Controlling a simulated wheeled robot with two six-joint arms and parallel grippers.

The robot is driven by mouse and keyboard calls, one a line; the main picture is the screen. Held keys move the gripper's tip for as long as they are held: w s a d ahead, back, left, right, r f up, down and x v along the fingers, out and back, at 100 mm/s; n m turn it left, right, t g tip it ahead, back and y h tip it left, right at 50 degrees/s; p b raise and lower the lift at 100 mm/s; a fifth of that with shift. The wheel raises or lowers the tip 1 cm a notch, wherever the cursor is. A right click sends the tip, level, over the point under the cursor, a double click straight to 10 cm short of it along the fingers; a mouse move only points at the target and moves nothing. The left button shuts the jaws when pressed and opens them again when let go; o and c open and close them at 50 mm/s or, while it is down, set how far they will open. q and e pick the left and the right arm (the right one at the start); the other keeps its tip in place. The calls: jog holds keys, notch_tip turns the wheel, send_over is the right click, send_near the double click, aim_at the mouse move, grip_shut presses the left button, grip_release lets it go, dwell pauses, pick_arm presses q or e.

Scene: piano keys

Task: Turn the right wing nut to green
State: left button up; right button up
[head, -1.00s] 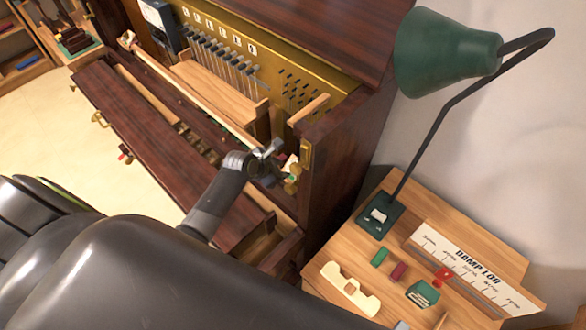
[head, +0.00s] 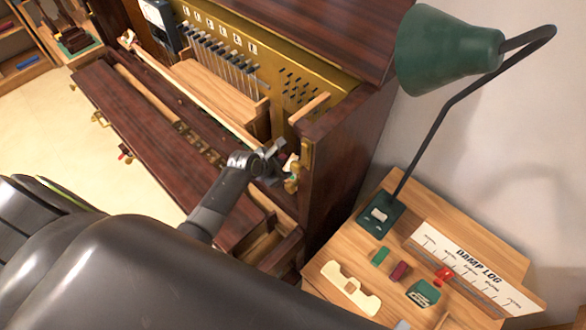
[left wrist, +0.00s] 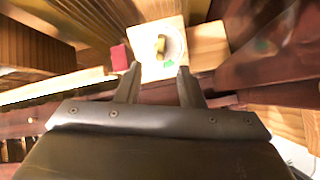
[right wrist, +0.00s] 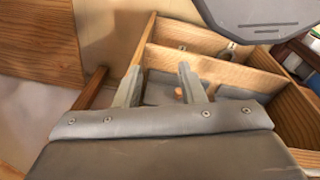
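The right wing nut (left wrist: 160,45) is a brass piece on a round white dial in the left wrist view. A green mark shows at the dial's near edge and a red block (left wrist: 121,56) stands to its left. My left gripper (left wrist: 157,70) is open, its two fingers apart just short of the dial, with nothing between them. In the head view my left gripper (head: 273,155) is at the right end of the piano's key slip, beside the brass fittings (head: 291,180). My right gripper (right wrist: 157,82) is open and empty over a wooden compartment box.
The piano's wooden side (head: 345,150) stands close right of my left gripper. A side table (head: 330,250) holds a green lamp (head: 447,52), a damp log board (head: 470,268) and small blocks. Wooden dividers (right wrist: 215,70) lie around my right gripper.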

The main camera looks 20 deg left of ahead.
aim_at(290, 170)
pick_arm(q)
jog(key=shift+b+x, duration=0.6)
jog(key=shift+x, duration=0.5)
jog(key=shift+b+x, duration=1.45)
jog(key=shift+x, duration=0.7)
jog(key=shift+r, duration=0.1)
jog(key=shift+s+a+r+p, duration=0.15)
jog(key=shift+s+r+p, duration=0.3)
jog(key=shift+p, duration=0.55)
jog(key=shift+c, duration=0.2)
jog(key=c, duration=0.7)
jog(key=shift+r+n+p, duration=0.15)
jog(key=shift+n+p, duration=0.15)
jog(key=shift+p, duration=0.15)
jog(key=shift+w, duration=0.1)
